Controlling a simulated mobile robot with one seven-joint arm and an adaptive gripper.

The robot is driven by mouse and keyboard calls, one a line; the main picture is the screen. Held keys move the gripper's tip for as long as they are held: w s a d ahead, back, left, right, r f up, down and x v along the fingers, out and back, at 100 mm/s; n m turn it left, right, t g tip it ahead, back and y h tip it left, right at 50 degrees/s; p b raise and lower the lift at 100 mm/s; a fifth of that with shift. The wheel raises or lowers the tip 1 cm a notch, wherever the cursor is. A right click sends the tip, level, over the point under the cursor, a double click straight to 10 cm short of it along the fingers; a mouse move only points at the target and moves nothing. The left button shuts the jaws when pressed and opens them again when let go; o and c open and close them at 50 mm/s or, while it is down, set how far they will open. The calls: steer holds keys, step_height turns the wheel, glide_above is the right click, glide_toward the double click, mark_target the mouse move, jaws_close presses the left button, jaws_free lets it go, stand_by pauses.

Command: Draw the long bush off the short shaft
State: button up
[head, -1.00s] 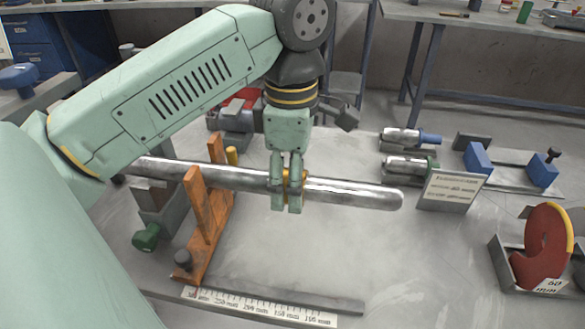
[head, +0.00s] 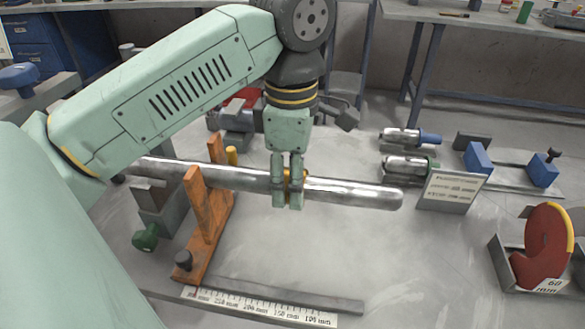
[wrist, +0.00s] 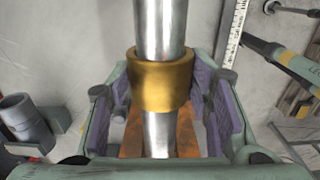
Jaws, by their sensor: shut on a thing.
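The bush is a brass-coloured ring (wrist: 162,80) around a bright metal shaft (wrist: 160,25) in the wrist view. In the head view the shaft (head: 350,192) lies roughly level, with its rounded free end at the right. My gripper (head: 289,203) reaches down over the shaft from above. Its purple-padded fingers (wrist: 163,105) stand on both sides of the bush and are shut on it. In the head view the fingers hide most of the bush. The bush is still around the shaft, some way from the rounded end.
An orange bracket (head: 203,215) stands left of my gripper by the shaft. A printed scale (head: 260,306) lies at the front. To the right are a sign plate (head: 452,191), a red disc (head: 545,248) in a holder, and blue blocks (head: 479,160). The bench below the free end is clear.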

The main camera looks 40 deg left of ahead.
steer(key=shift+d+r, duration=0.1)
steer(key=w+d, duration=0.5)
steer(key=d, duration=0.4)
steer(key=w+d, duration=0.6)
steer(key=d, duration=0.2)
steer(key=shift+d+b, duration=0.4)
steer(key=shift+b, duration=0.05)
stand_by(2.5)
